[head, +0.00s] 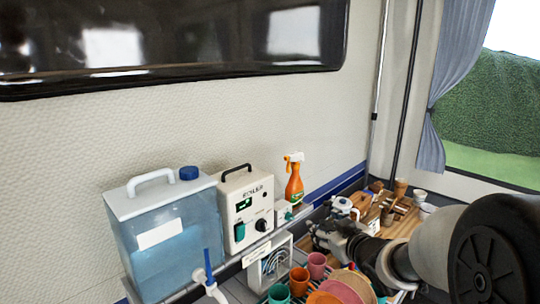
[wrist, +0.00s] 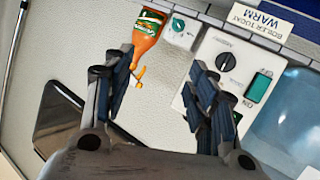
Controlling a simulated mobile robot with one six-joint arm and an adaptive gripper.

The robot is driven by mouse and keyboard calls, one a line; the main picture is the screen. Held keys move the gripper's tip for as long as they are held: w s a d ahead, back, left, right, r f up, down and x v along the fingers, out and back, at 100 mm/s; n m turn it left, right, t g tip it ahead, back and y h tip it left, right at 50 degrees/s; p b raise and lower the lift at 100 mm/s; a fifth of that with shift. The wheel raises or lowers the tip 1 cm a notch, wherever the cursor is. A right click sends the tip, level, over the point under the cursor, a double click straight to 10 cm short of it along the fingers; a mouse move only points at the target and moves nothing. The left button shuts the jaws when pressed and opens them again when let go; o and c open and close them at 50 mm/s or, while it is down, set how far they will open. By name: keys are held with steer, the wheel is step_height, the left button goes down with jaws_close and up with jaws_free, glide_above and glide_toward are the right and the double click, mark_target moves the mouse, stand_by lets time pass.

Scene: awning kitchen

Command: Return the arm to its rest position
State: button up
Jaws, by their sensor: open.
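My arm reaches in from the right edge of the head view. My gripper (head: 332,236) is over the counter there, left of the wooden items and above the cups. In the wrist view my gripper (wrist: 165,72) has its two dark fingers spread apart, with nothing between them. Past the fingers in the wrist view are the orange spray bottle (wrist: 147,32) and the white boiler box (wrist: 213,55). My arm hides part of the counter at right in the head view.
The water tank (head: 165,240), boiler (head: 246,210) and orange spray bottle (head: 294,184) stand along the wall. Pink, orange and teal cups (head: 299,281) and plates (head: 345,289) lie below my gripper. A wooden board (head: 402,228) with small items is behind it.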

steer(key=s+d+r+m+g+h, duration=0.1)
steer(key=s+d+m+g+h, duration=0.15)
steer(key=s, duration=0.95)
steer(key=s+d+r+m+g+h, duration=0.1)
steer(key=s+m+g+h, duration=0.2)
steer(key=s, duration=0.8)
steer(key=s+a+f+g+y, duration=0.1)
steer(key=s+a+g, duration=0.1)
steer(key=s, duration=0.5)
steer(key=s+a+f+g+y, duration=0.1)
steer(key=s+a+f, duration=0.1)
steer(key=s, duration=0.6)
steer(key=shift+a+f+g, duration=0.2)
steer(key=shift+g, duration=0.15)
